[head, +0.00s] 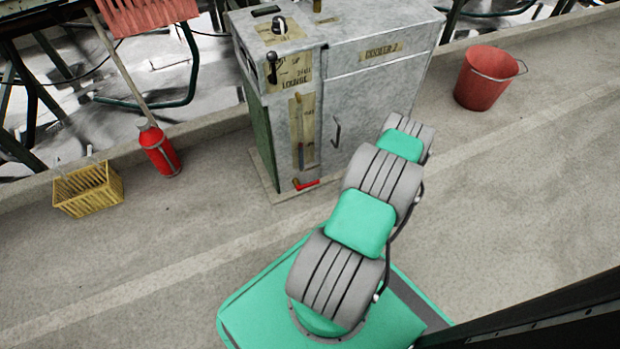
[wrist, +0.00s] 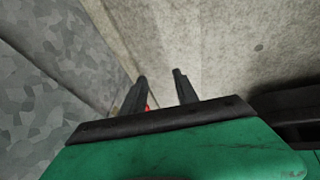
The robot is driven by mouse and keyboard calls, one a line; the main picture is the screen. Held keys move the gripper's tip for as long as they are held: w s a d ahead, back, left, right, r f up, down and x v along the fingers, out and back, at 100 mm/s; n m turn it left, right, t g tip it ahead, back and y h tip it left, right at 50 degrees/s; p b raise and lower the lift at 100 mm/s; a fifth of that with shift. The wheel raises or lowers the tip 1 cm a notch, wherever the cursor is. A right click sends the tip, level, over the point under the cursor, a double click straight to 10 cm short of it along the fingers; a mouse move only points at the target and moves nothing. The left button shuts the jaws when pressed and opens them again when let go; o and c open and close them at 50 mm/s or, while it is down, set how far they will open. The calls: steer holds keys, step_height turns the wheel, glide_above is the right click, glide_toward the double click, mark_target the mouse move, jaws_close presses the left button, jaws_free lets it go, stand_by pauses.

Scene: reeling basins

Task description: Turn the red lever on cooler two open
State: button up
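The grey cabinet wall (wrist: 50,70) is at the left. My arm hides the gripper in the head view.
A red bucket (head: 487,78) stands right of the cooler. A red bottle-like canister (head: 159,152) and a yellow crate (head: 88,189) stand at left. A black handle (head: 337,131) juts from the cooler's side. The concrete floor (head: 520,190) at right is clear.

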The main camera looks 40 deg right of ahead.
mark_target(314, 183)
steer(key=w+a+b, duration=0.1)
steer(key=w+a, duration=0.1)
steer(key=w, duration=0.1)
steer(key=w+a, duration=0.3)
steer(key=w+a+b, duration=0.1)
steer(key=w+a, duration=0.2)
steer(key=shift+w+f+b, duration=0.1)
steer(key=shift+f+b, duration=0.15)
steer(key=shift+b, duration=0.05)
steer(key=shift+w+f, duration=0.1)
steer(key=shift+f, duration=0.1)
jaws_close()
stand_by(0.8)
